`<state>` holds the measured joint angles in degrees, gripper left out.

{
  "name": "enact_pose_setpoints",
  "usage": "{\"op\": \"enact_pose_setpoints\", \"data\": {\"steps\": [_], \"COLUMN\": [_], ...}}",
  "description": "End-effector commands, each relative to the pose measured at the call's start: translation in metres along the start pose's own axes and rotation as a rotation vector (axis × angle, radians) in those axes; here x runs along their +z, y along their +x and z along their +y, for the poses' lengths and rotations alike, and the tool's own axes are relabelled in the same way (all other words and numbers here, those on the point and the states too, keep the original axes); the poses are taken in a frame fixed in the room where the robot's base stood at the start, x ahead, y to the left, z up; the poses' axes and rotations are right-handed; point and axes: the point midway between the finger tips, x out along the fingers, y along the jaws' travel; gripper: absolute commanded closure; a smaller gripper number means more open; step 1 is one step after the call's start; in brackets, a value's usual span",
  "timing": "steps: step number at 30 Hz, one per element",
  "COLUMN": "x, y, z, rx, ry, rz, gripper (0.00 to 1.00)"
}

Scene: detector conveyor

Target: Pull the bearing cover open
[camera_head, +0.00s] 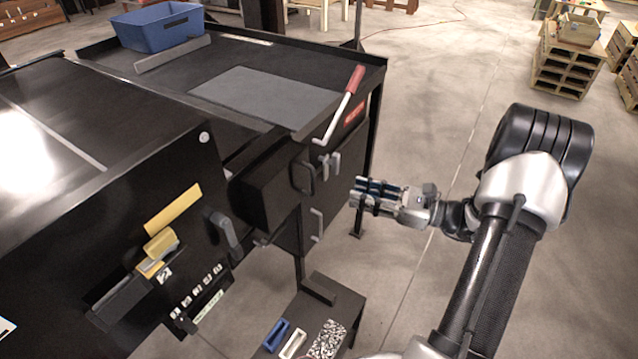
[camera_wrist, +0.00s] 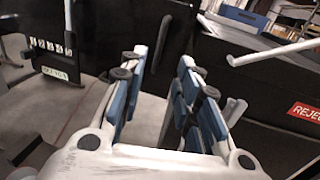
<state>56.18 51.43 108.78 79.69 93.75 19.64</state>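A black box-shaped housing (camera_head: 268,185) juts out between the two dark machine bodies; I take it for the bearing cover, and it looks closed. A dark bar handle (camera_head: 306,176) stands by its right end, with a grey lever (camera_head: 330,166) beside it. My gripper (camera_head: 358,192) is right of the handle, apart from it, pointing left. In the wrist view its two blue-padded fingers (camera_wrist: 163,66) are spread with nothing between them. A dark upright bar (camera_wrist: 161,42) shows beyond the fingertips; I cannot tell which handle it is.
A crank with a red grip (camera_head: 346,100) rises above the housing. A blue bin (camera_head: 163,27) stands on the table behind. A low stand (camera_head: 345,310) holds small parts below. A red reject label (camera_wrist: 305,110) is at right in the wrist view. The floor right of my arm is open.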

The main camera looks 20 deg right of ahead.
Motion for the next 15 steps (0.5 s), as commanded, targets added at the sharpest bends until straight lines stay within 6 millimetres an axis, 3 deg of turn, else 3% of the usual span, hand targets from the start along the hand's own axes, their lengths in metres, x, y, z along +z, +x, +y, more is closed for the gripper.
{"op": "enact_pose_setpoints", "data": {"steps": [9,15], "x": [-0.001,-0.001], "y": [0.071,0.100], "z": [0.001,0.001], "rx": [0.005,0.003], "ry": [-0.001,0.000], "rz": [0.001,0.001], "gripper": [0.70,0.70]}}
